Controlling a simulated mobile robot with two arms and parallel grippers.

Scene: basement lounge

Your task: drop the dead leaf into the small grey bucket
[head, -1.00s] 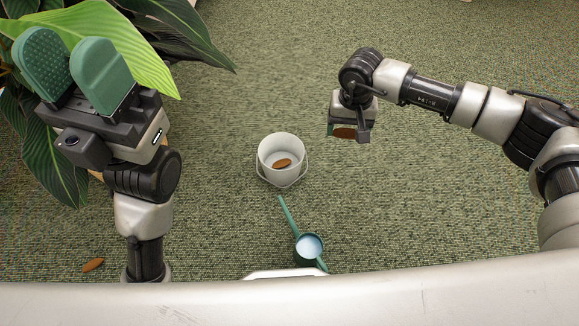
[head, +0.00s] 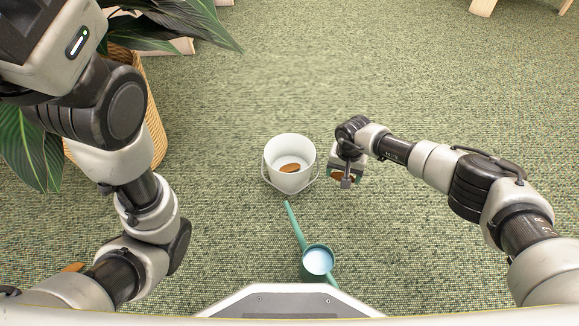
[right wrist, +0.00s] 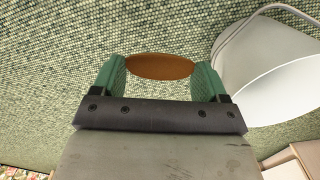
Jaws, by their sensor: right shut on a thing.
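A brown dead leaf (right wrist: 160,66) is pinched between the green fingers of my right gripper (right wrist: 155,78) in the right wrist view. In the head view, my right gripper (head: 345,176) and the held leaf are just right of the small grey bucket (head: 273,176), apart from it. The bucket stands upright, its handle lowered, with another brown leaf (head: 290,168) inside. Its open rim also shows in the right wrist view (right wrist: 248,58), right of the fingers. Another brown leaf (head: 75,267) lies on the floor, partly hidden by my left arm. My left gripper's fingers are beyond the picture's top left.
A leafy plant (head: 185,22) in a wicker basket (head: 153,115) stands at the left. The carpet (head: 400,75) beyond the bucket is clear.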

